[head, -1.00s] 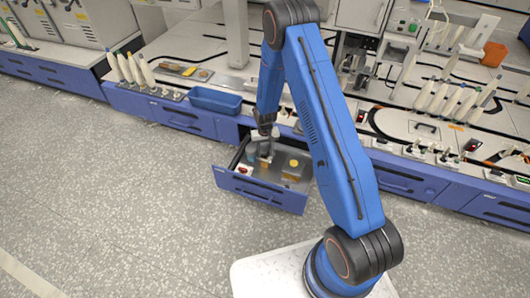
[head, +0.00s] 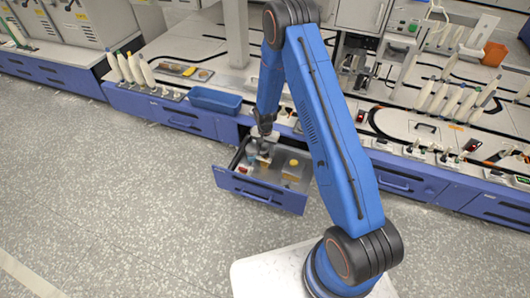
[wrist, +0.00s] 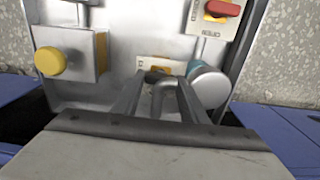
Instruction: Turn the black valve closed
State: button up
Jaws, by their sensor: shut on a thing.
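My gripper (head: 265,137) reaches down into an open blue-fronted drawer (head: 257,190). In the wrist view the fingers of my gripper (wrist: 160,84) are shut on a dark grey, looped handle, the black valve (wrist: 164,97), in front of a labelled plate (wrist: 153,64). The fingers hide part of the valve, and its exact angle is hard to tell. In the head view the wrist covers the valve.
On the same metal panel are a yellow knob (wrist: 50,62) at left, a round silver and teal knob (wrist: 208,86) close on the right, and a red lever (wrist: 222,9) at upper right. A blue bin (head: 215,100) stands on the bench beyond.

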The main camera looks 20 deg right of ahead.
dwell(0.3)
jog(key=o, duration=1)
jog(key=shift+o, duration=0.2)
